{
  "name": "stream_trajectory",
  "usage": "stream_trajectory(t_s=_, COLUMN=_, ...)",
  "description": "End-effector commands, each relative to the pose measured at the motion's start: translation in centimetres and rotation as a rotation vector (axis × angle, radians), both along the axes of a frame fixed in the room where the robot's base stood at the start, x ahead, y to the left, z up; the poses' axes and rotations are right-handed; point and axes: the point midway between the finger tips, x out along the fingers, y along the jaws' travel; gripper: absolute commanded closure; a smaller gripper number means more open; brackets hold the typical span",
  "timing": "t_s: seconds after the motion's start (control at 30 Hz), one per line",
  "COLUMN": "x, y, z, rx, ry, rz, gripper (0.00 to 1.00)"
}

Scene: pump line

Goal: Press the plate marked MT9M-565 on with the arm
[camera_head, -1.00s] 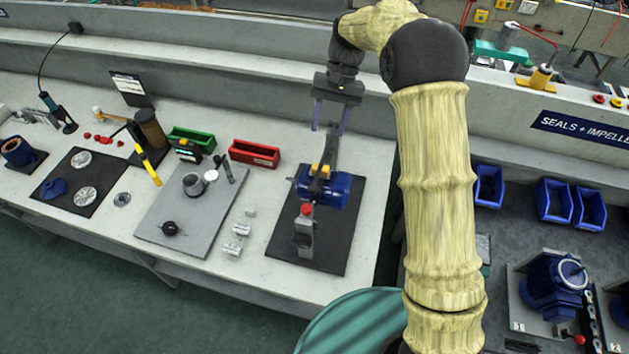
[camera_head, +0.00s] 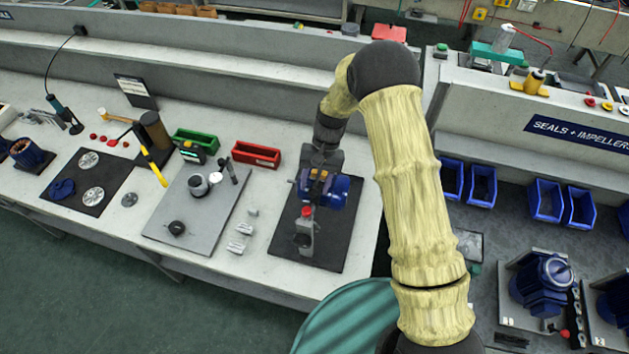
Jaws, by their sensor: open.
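A blue motor (camera_head: 339,192) lies on a black mat (camera_head: 337,252), with small yellow-orange parts (camera_head: 318,175) on top. A grey upright fixture with a red knob (camera_head: 306,211) stands at its near side. Several small silvery pieces (camera_head: 244,229) lie on the bench left of the mat. The marking MT9M-565 cannot be read on anything, so I cannot tell which piece is that plate. My gripper (camera_head: 321,165) is open, pointing down just behind and above the motor. Its fingertips are hard to make out, and I cannot tell whether they touch it.
A grey board (camera_head: 222,217) with small parts lies left of the silvery pieces. A red bin (camera_head: 256,154) and a green bin (camera_head: 195,140) stand behind it. Blue bins (camera_head: 547,200) and more motors (camera_head: 541,282) are at the right. The bench's front strip is clear.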

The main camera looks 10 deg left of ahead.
Motion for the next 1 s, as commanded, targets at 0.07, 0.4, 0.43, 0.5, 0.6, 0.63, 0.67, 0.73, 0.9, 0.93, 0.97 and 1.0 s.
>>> stream_trajectory(t_s=0.07, x=-0.37, y=0.11, z=-0.54, rx=-0.001, ry=0.002, rz=0.001, gripper=0.53)
stream_trajectory(t_s=0.4, x=-0.51, y=0.21, z=-1.17, rx=0.0, ry=-0.001, rz=0.0, gripper=0.53)
stream_trajectory(t_s=0.43, x=-0.51, y=0.21, z=-1.17, rx=0.0, ry=-0.001, rz=0.0, gripper=0.57)
stream_trajectory(t_s=0.5, x=-0.5, y=0.21, z=-1.16, rx=0.0, ry=-0.001, rz=0.0, gripper=0.71)
stream_trajectory(t_s=0.6, x=-0.5, y=0.21, z=-1.15, rx=0.0, ry=-0.001, rz=0.0, gripper=0.9)
stream_trajectory(t_s=0.63, x=-0.5, y=0.21, z=-1.15, rx=0.0, ry=-0.001, rz=0.0, gripper=0.96)
stream_trajectory(t_s=0.67, x=-0.5, y=0.21, z=-1.15, rx=0.0, ry=-0.001, rz=0.0, gripper=1.0)
stream_trajectory(t_s=0.73, x=-0.5, y=0.2, z=-1.14, rx=0.0, ry=-0.001, rz=0.0, gripper=1.0)
stream_trajectory(t_s=0.9, x=-0.45, y=0.19, z=-1.01, rx=0.0, ry=0.002, rz=-0.001, gripper=1.0)
stream_trajectory(t_s=0.93, x=-0.44, y=0.18, z=-0.95, rx=0.001, ry=0.004, rz=-0.001, gripper=1.0)
stream_trajectory(t_s=0.97, x=-0.42, y=0.17, z=-0.87, rx=0.002, ry=0.009, rz=-0.001, gripper=1.0)
stream_trajectory(t_s=1.0, x=-0.41, y=0.15, z=-0.72, rx=0.002, ry=0.014, rz=-0.001, gripper=1.0)
